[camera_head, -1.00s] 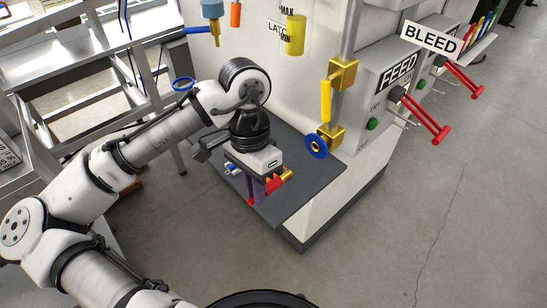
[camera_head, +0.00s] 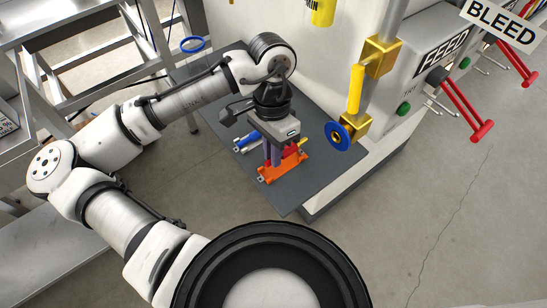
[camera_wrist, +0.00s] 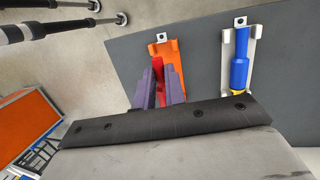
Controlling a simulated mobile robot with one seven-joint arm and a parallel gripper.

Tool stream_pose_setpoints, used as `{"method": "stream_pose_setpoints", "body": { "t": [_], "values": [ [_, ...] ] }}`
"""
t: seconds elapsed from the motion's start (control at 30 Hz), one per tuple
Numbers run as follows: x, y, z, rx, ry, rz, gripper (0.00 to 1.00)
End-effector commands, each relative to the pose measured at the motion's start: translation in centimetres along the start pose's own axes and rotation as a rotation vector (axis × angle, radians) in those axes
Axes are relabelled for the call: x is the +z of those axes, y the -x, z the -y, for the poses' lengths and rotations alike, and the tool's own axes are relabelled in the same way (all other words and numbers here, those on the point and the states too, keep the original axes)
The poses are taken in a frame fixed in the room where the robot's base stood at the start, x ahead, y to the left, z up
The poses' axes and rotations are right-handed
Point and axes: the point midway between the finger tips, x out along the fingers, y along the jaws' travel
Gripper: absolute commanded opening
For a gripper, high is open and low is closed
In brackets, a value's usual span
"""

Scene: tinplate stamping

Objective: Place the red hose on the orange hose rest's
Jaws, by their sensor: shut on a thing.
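My gripper (camera_head: 272,156) points down over the grey shelf, its purple fingers closed on the red hose (camera_head: 291,150). In the wrist view the red hose (camera_wrist: 158,72) shows as a narrow strip between the fingers (camera_wrist: 159,90). The orange hose rest (camera_head: 284,168) lies on the shelf under the gripper. Its far end, with a small tab, shows in the wrist view (camera_wrist: 177,56) just beyond the hose. The hose overlaps the rest in both views, but I cannot tell whether they touch. The palm hides the rest's near part.
A blue hose (camera_wrist: 239,62) lies in a pale rest (camera_wrist: 225,72) beside the orange one. The grey shelf (camera_head: 300,193) has bare room in front. A blue wheel (camera_head: 338,136) on a brass fitting and the white machine wall stand close on the right and behind.

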Motion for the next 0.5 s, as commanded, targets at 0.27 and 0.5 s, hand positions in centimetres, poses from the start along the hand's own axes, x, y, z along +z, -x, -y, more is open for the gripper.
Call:
{"method": "stream_pose_setpoints", "body": {
  "t": [0.27,0.5],
  "values": [
    [-0.4,-3.3,0.6,0.0,0.0,0.0,0.0],
    [-0.4,-3.4,0.7,0.0,0.0,0.0,0.0]
  ]
}}
